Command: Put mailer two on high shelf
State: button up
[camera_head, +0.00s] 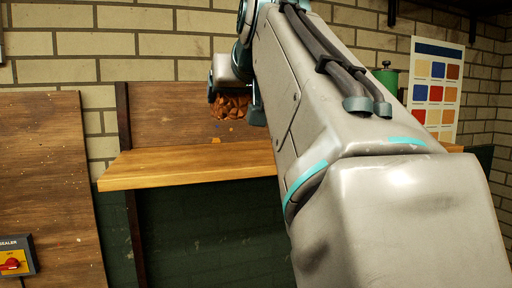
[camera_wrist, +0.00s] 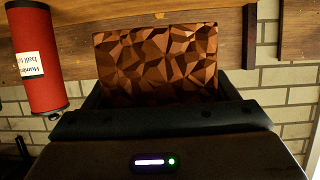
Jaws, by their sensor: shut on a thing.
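The mailer (camera_head: 230,107) shows as a brown, faceted piece in the head view, partly covered by my gripper and arm. In the wrist view the mailer (camera_wrist: 155,62) is a wide copper-brown faceted slab standing out from between the dark jaws. My gripper (camera_head: 235,98) is shut on it. The high shelf (camera_head: 190,165) is a light wooden plank on the brick wall. In the head view the mailer appears above the plank, in front of its brown backboard. I cannot tell whether it touches the plank. No number shows on the mailer.
A red cylinder (camera_wrist: 35,58) with a white label is at the left of the wrist view. A green canister (camera_head: 387,78) and a colour chart (camera_head: 434,88) are at the right. The plank's left part is bare. My arm hides much of its right part.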

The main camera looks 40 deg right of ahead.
jog(key=shift+a+f+n+y, duration=0.1)
jog(key=shift+a+n+y, duration=0.2)
jog(key=shift+a, duration=0.5)
jog(key=x, duration=0.4)
jog(key=a+f+p+x, duration=0.1)
jog(key=x, duration=0.4)
jog(key=p+x, duration=0.1)
jog(key=x, duration=0.3)
jog(key=shift+w+a+f, duration=0.1)
jog(key=shift+a+f, duration=0.25)
jog(key=shift+f, duration=0.1)
jog(key=shift+f+p, duration=0.3)
jog(key=shift+f, duration=1.7)
jog(key=o, duration=1.1)
